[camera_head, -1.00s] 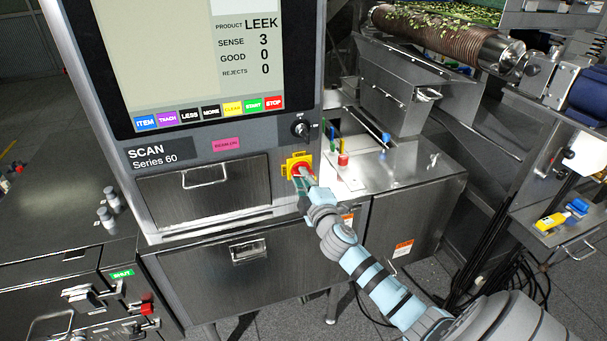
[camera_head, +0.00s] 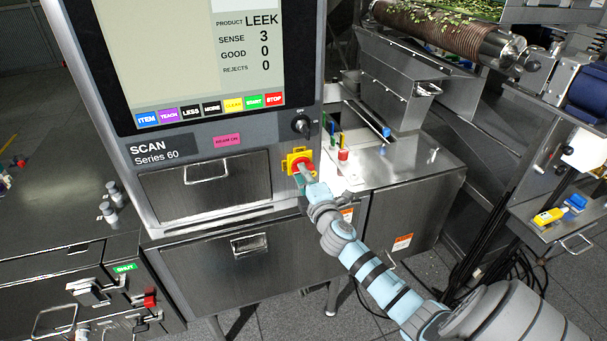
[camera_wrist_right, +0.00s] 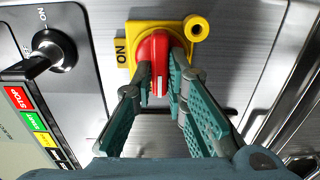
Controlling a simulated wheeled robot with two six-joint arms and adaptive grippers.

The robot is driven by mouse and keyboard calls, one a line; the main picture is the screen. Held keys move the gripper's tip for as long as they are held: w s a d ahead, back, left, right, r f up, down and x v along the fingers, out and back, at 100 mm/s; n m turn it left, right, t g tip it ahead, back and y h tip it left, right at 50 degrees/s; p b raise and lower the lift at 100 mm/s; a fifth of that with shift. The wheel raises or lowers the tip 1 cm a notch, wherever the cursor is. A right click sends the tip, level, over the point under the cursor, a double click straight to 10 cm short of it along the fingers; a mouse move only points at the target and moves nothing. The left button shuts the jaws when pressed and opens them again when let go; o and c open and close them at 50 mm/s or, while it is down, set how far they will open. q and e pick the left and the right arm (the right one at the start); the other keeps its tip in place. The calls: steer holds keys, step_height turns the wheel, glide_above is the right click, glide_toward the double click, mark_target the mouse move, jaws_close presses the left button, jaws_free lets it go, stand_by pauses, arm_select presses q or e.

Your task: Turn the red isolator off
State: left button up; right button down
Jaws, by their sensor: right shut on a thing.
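The red isolator knob (camera_head: 303,164) sits on a yellow backplate (camera_head: 289,163) on the front of the scanner cabinet. In the right wrist view the red knob (camera_wrist_right: 150,54) is in the middle of the yellow plate (camera_wrist_right: 141,30), with an ON label at its left side. A white mark on the knob points down in that view. My right gripper (camera_wrist_right: 158,82) has its green fingers closed on both sides of the knob's grip. It also shows in the head view (camera_head: 304,181), at the knob. My left gripper is not in view.
A black rotary switch (camera_head: 302,125) is just above the isolator, and a row of coloured buttons (camera_head: 209,107) runs under the screen. A drawer (camera_head: 205,188) is to the left. A metal worktop (camera_head: 405,163) with small coloured items lies to the right.

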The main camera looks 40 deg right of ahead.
steer(key=c, duration=1.6)
jaws_free()
steer(key=shift+s+a, duration=0.1)
steer(key=v, duration=1.2)
